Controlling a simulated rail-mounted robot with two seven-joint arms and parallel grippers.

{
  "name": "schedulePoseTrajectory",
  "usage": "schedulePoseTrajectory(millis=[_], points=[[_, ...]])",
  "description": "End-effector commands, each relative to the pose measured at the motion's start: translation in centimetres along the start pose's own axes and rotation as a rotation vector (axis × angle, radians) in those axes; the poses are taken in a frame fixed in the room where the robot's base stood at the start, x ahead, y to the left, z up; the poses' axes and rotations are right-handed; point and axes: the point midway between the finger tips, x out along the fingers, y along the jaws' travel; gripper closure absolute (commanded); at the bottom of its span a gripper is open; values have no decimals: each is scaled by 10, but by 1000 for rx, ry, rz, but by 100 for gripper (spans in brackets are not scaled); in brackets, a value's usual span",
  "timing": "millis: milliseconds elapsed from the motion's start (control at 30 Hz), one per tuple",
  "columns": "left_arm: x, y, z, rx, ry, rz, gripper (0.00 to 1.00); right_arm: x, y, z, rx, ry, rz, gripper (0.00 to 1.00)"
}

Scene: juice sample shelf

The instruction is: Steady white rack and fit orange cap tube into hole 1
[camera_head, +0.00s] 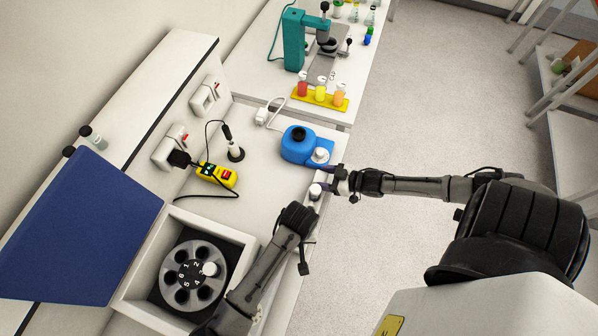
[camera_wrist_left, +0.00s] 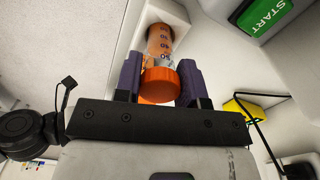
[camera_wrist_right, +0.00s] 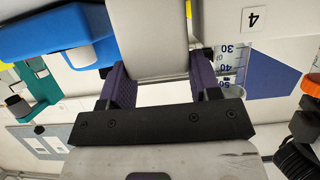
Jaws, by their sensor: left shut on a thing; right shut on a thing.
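The orange cap tube (camera_wrist_left: 160,82) is between the two purple fingers of my left gripper (camera_wrist_left: 160,75), which is shut on it. Its graduated body points away from the wrist camera, towards a white block; I cannot tell whether its tip is in a hole. My right gripper (camera_wrist_right: 157,85) is shut on the white rack (camera_wrist_right: 150,35), whose pale face fills the gap between the fingers. In the head view my right gripper (camera_head: 338,182) is at the bench's front edge, close to the left arm's end. The rack is mostly hidden there, and hole 1 cannot be made out.
A blue mixer (camera_head: 298,143) stands just behind the grippers. The centrifuge (camera_head: 192,275) at lower left has its blue lid (camera_head: 75,235) open. A yellow device (camera_head: 216,175) with a cable lies on the bench. A yellow stand (camera_head: 320,98) holds coloured samples farther back.

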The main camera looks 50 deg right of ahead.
Motion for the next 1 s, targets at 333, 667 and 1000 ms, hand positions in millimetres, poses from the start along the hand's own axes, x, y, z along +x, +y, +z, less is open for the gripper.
schedulePoseTrajectory(millis=[333,667,1000], points=[[7,0,0,1,1,-1,87,0,0,0,0,1,0,76],[12,0,0,0,0,-1,87,0,0,0,0,1,0,76],[12,0,0,0,1,-1,37,0,0,0,0,1,0,76]])
